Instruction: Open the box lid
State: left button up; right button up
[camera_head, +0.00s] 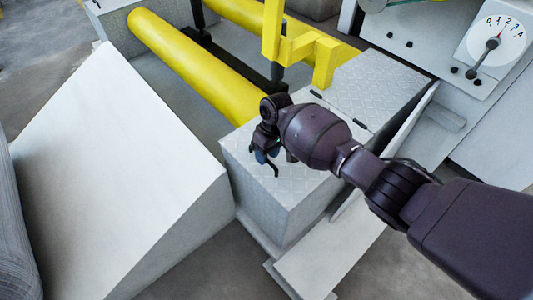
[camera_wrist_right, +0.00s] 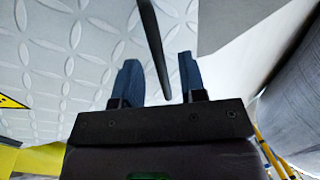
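The grey box (camera_head: 262,208) stands in the middle of the head view, and its diamond-plate lid (camera_head: 302,187) lies flat and closed. The lid also fills the left of the right wrist view (camera_wrist_right: 45,65). A thin dark handle (camera_head: 273,168) is on the lid near its front-left edge. My right gripper (camera_head: 262,153) is over the lid at the handle. In the wrist view, its two blue fingers (camera_wrist_right: 160,75) stand apart with the dark handle bar (camera_wrist_right: 152,42) between them, gaps showing on both sides. My left gripper is not in view.
Yellow rollers (camera_head: 195,65) and a yellow frame (camera_head: 300,48) stand behind the box. A white sloped block (camera_head: 115,165) is close on the left. A machine with a dial (camera_head: 497,45) is at the back right. Grey floor shows in front.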

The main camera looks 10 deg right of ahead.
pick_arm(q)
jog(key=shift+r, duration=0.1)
pick_arm(e)
jog(key=shift+f, duration=0.1)
grip_shut()
dwell(0.3)
